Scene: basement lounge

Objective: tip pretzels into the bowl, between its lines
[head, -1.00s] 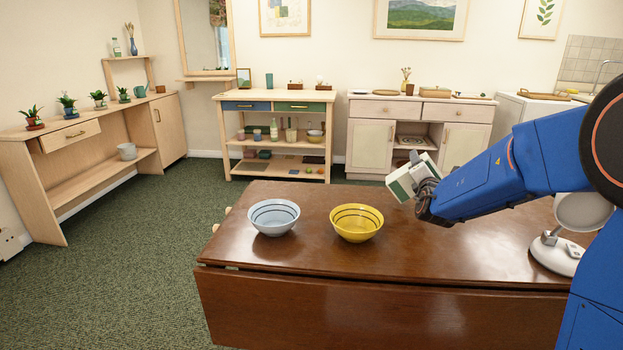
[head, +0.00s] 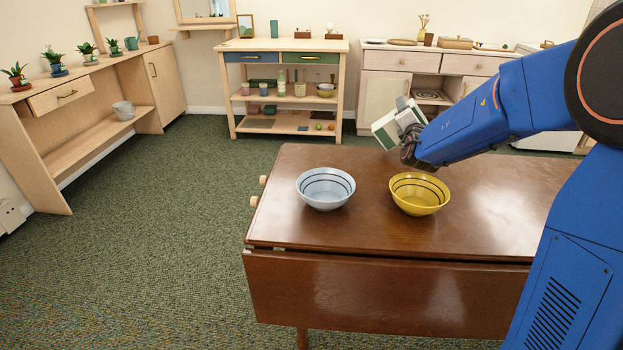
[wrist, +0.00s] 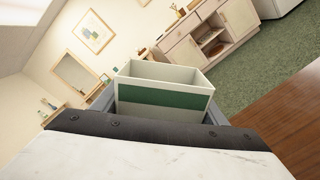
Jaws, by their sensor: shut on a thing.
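My gripper (head: 408,143) is shut on a white box with a green band (head: 388,128), held tilted above the far part of the table. In the wrist view the box (wrist: 165,98) shows an open top; no pretzels can be seen in it. A yellow bowl with dark lines inside (head: 419,195) stands on the table, nearer than the box and slightly to its right. A pale blue bowl with dark lines inside (head: 326,188) stands to the left of the yellow one. Both bowls look empty.
The brown wooden table (head: 370,236) has bare room around the bowls. A shelf unit (head: 285,90) and a cabinet (head: 440,80) stand behind it against the wall. Green carpet (head: 165,230) lies open at the left.

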